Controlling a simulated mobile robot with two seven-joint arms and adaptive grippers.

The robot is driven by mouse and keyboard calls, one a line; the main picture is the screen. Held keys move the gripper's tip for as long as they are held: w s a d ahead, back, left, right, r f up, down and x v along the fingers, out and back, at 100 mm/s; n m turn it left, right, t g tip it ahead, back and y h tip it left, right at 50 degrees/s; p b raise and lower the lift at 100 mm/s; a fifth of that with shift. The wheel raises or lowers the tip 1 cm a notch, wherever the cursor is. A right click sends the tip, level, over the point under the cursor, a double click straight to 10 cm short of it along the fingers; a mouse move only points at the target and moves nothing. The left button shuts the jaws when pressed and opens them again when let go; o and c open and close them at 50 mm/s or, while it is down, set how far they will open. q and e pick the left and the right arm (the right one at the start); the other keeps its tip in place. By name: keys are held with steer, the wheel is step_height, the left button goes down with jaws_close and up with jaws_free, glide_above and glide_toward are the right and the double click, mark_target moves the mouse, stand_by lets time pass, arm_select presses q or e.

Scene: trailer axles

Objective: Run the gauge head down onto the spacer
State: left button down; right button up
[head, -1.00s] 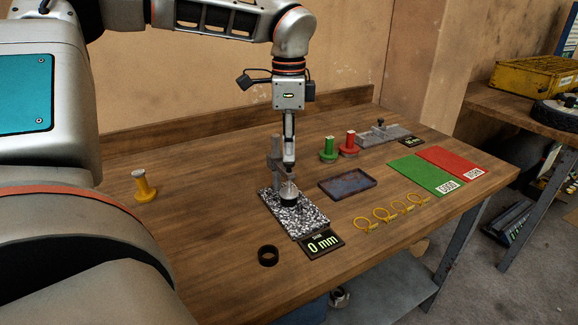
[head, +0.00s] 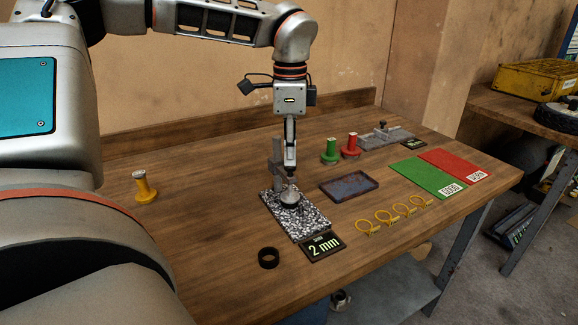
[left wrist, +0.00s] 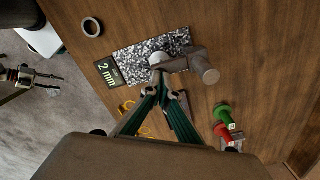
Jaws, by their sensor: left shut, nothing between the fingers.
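The gauge stands on a speckled granite base (head: 300,217) with a grey post (head: 277,160) at its back. Its display (head: 322,246) reads 2 mm. A pale round piece (head: 291,201) sits on the base under my left gripper (head: 290,173); I cannot tell whether it is the gauge head's foot or a spacer. The left gripper points down, its fingers shut and empty, beside the post at the gauge head. A loose black ring (head: 268,257) lies on the table, left of the display. What looks like my right gripper (left wrist: 60,84) shows in the left wrist view, fingers apart, away from the table.
A dark tray (head: 348,186) lies right of the gauge, with several yellow ties (head: 384,217) in front. Green and red spools (head: 330,151) and another fixture (head: 384,136) stand behind. Green and red mats lie at right. A yellow spool (head: 144,187) stands at left.

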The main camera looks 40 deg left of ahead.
arm_select(q)
steer(key=shift+f, duration=0.15)
steer(key=shift+r, duration=3.1)
